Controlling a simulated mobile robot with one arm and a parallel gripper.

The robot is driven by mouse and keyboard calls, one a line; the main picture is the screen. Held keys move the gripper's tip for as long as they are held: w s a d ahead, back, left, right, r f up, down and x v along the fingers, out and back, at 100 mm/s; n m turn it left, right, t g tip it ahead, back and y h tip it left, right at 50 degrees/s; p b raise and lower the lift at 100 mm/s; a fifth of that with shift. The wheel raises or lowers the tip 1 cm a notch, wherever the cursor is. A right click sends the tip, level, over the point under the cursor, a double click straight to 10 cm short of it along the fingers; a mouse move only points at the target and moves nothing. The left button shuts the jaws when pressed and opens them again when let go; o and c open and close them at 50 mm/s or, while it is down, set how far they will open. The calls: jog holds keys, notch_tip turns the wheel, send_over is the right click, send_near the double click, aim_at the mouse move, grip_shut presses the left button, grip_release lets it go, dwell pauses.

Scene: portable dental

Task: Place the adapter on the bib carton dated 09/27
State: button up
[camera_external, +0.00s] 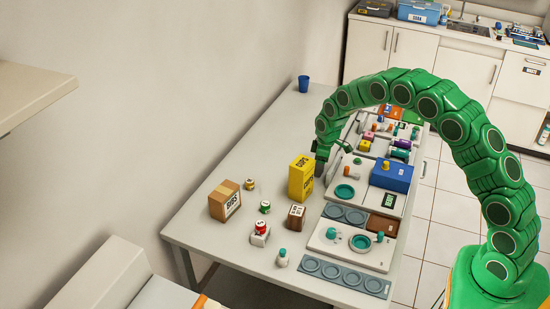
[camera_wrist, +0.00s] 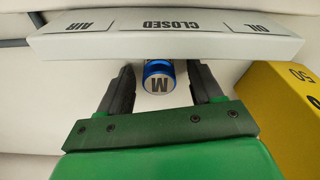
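I cannot tell whether this cylinder is the adapter. A brown carton marked BIBS (camera_external: 224,202) stands at the left on the table. A smaller brown box (camera_external: 296,217) with a white label stands to its right. No 09/27 date is readable on either.
The yellow CUPS box (camera_external: 300,179) stands close to my gripper; its edge shows in the wrist view (camera_wrist: 285,110). A pale panel reading AIR, CLOSED, OIL (camera_wrist: 170,32) lies beyond the fingers. Small jars and trays crowd the table's right side. A blue cup (camera_external: 303,84) stands at the far end.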

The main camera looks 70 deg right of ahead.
grip_shut()
jog(key=shift+r, duration=0.35)
notch_tip(320, 180, up, 3)
jog(key=shift+s+f, duration=0.1)
jog(key=shift+s, duration=0.05)
jog(key=s+a+r, duration=0.2)
jog(key=s+r, duration=0.2)
jog(key=s, duration=0.2)
jog(key=s+a+r, duration=0.3)
jog(key=s+r, duration=0.2)
jog(key=s, duration=0.1)
jog(key=shift+s+a+r, duration=0.25)
